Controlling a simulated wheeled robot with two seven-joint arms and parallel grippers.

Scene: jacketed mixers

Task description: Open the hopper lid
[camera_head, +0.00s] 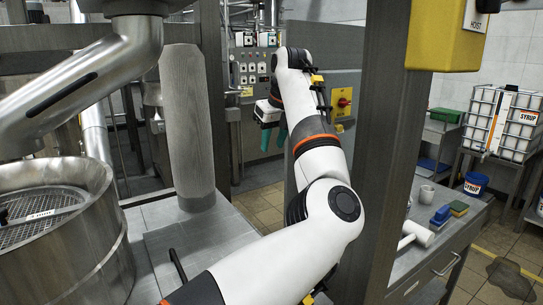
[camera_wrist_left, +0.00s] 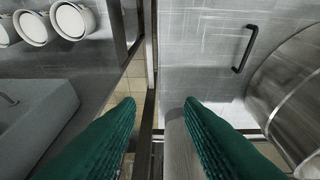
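A round steel hopper (camera_head: 75,235) with a mesh grate (camera_head: 40,212) stands at the left in the head view. Beside it lies a flat steel panel (camera_head: 205,243) with a black bar handle (camera_head: 178,265); I cannot tell for sure whether this is the lid. The panel (camera_wrist_left: 200,75) and handle (camera_wrist_left: 245,50) also show in the left wrist view. My left gripper (camera_head: 274,143) is beyond the panel, pointing down, away from the handle. In the left wrist view its green fingers (camera_wrist_left: 158,106) are apart with nothing between them. My right gripper is not in view.
A grey ribbed sleeve (camera_head: 188,125) rises behind the panel. A thick steel post (camera_head: 388,150) stands right of my left arm. A side table (camera_head: 440,240) holds a cup, sponges and a white tool. A control panel (camera_head: 250,75) is at the back.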

